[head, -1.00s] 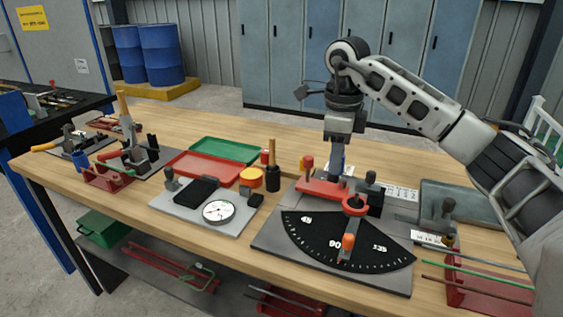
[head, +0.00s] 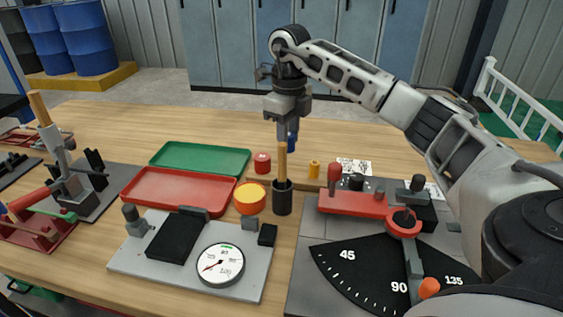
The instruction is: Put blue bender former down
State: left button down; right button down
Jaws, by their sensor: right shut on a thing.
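My right gripper (head: 289,119) is in the middle of the head view, pointing down over the workbench. It is shut on the blue bender former (head: 293,137), which shows below the fingers. A wooden handle standing in a black cup (head: 282,198) is in front and partly hides the fingers and the former. The blue former appears to be above the bench top, but I cannot tell the gap. A red former (head: 262,163) stands to its lower left and a yellow former (head: 314,169) to its lower right. My left gripper is not in view.
A bender with a red arm (head: 352,203) and black angle dial (head: 372,268) is at right front. Green (head: 200,157) and red (head: 178,188) trays lie left. A dial gauge (head: 220,265) sits on a grey plate in front. A printed white card (head: 353,167) lies behind the bender. The far bench is clear.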

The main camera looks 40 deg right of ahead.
aim_at(288, 173)
jog(key=shift+f, duration=3.2)
jog(key=shift+f, duration=0.1)
jog(key=c, duration=1.1)
grip_release()
notch_tip(288, 173, up, 12)
jog(key=shift+r, duration=0.15)
jog(key=shift+s, duration=0.1)
